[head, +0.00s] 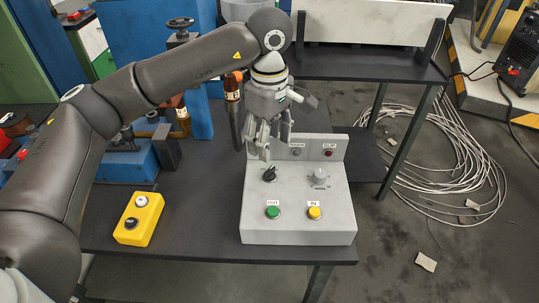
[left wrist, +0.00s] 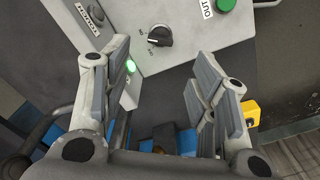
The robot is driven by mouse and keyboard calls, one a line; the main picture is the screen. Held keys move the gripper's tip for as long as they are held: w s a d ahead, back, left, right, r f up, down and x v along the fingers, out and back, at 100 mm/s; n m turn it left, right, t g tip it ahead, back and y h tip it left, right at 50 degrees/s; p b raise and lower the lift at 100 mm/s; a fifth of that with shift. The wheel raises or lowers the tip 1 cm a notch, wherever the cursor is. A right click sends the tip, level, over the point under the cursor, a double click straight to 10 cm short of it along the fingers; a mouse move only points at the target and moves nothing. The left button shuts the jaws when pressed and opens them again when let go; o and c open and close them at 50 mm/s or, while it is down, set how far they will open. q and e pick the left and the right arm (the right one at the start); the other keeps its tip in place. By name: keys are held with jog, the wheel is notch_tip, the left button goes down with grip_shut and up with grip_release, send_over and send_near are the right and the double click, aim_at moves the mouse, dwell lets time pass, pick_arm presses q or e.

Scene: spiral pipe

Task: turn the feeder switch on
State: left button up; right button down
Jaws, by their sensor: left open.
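A grey control box (head: 332,222) stands on the dark table. A black rotary switch (head: 269,174) is at the upper left of its sloped face; it also shows in the left wrist view (left wrist: 158,36), with small markings around it. I cannot read whether it is labelled feeder. My left gripper (head: 262,148) is just above and behind this switch, pointing down. In the left wrist view my left gripper (left wrist: 160,68) has its fingers wide apart with nothing between them, and the switch lies beyond the tips, apparently untouched. My right gripper is not in view.
The box also bears a green OUT button (head: 272,212), a yellow IN button (head: 314,212) and a grey knob (head: 320,176). A yellow button box (head: 138,219) lies on the table at left. Blue machinery stands behind. Coiled cable (head: 440,160) lies on the floor at right.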

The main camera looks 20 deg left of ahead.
pick_arm(q)
jog(key=shift+r, duration=1.8)
